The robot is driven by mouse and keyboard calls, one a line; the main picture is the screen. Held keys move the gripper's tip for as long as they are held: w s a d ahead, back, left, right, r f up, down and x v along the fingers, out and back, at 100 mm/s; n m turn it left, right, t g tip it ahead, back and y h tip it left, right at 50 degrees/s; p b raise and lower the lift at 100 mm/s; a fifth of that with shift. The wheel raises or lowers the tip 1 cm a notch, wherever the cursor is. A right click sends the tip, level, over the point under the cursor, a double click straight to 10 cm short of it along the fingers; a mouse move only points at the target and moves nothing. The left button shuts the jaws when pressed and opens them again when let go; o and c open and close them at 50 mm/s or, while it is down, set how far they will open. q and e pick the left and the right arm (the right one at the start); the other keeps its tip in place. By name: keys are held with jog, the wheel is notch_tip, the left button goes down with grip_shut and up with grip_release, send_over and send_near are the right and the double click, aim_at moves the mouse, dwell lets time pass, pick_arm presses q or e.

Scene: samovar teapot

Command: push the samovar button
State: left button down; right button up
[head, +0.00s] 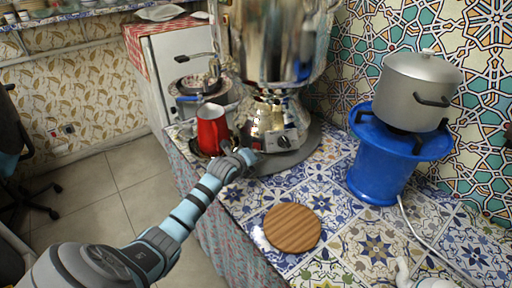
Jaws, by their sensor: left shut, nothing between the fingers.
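The samovar (277,45) is a large shiny metal urn on a round grey tray (302,155) at the back of the tiled counter. A small dark round control, perhaps the button (284,141), shows low on the front of its base. My left gripper (248,156) is shut and empty. It is low at the front left of the samovar's base, a little left of the dark control. Whether its tips touch the base is too small to tell. My right gripper is not in view.
A red cup (212,129) stands close behind my left gripper. A wooden round board (292,228) lies on the counter in front. A grey pot (418,88) sits on a blue stand (378,165) at right. A white cable runs along the right side.

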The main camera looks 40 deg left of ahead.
pick_arm(q)
jog(key=s+p, duration=0.2)
jog(key=s+d+p, duration=0.1)
jog(key=p, duration=0.1)
jog(key=s+p, duration=0.2)
jog(key=shift+s+d+r, duration=0.2)
jog(key=shift+s+d, duration=0.1)
jog(key=shift+s, duration=0.15)
jog(key=shift+f, duration=0.2)
